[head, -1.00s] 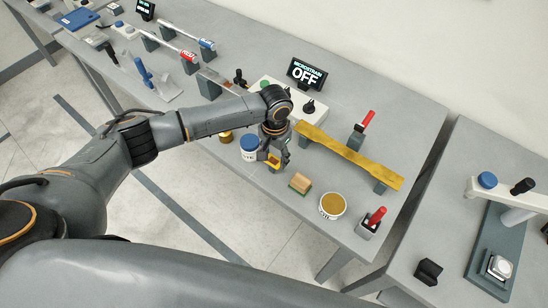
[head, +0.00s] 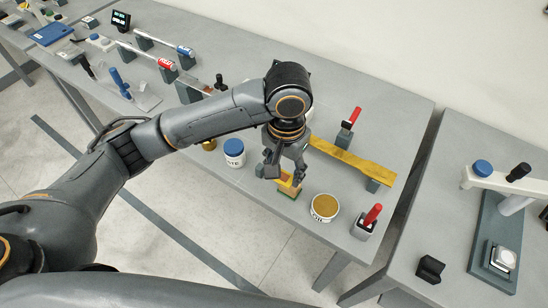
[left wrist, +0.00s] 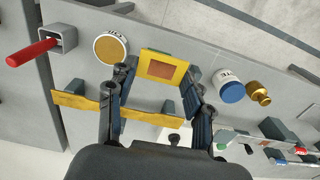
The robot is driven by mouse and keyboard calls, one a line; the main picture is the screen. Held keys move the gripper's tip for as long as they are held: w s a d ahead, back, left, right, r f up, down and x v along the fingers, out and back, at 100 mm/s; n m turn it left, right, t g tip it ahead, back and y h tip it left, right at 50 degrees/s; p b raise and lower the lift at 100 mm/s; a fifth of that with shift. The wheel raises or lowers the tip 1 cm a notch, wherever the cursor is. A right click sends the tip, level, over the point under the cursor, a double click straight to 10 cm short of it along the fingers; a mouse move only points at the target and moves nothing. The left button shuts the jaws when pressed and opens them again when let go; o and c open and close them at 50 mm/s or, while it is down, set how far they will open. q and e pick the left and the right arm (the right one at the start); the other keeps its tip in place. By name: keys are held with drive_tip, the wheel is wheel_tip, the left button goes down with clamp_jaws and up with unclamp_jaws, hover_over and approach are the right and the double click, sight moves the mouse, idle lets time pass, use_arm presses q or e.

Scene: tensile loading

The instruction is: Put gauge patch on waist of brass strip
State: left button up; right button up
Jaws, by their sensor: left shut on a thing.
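The gauge patch (left wrist: 162,68), a yellow piece with a reddish-brown square, is between the fingers of my left gripper (left wrist: 158,76) in the left wrist view. In the head view my left gripper (head: 283,176) is shut on the patch, above the near side of the table. The brass strip (head: 350,161) lies across grey supports behind and to the right of the gripper, which is apart from it. My arm hides the strip's left part in the head view. The strip also shows in the left wrist view (left wrist: 78,104). My right gripper is not in view.
Red-handled tools (head: 371,216) stand near the strip.

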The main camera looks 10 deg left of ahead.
use_arm(q)
drive_tip(key=shift+s+d+r, duration=0.25)
drive_tip(key=shift+s+d, duration=0.1)
drive_tip(key=shift+s, duration=0.15)
drive_tip(key=shift+a+f, duration=0.1)
drive_tip(key=shift+a, duration=0.2)
drive_tip(key=s+a+f+n+b, duration=0.1)
drive_tip(key=s+a+n+b, duration=0.2)
drive_tip(key=a, duration=0.9)
drive_tip(key=shift+s+a+f+n+b, duration=0.15)
drive_tip(key=shift+s+a+n+b, duration=0.1)
drive_tip(key=shift+n+b, duration=0.35)
drive_tip(key=shift+a, duration=0.15)
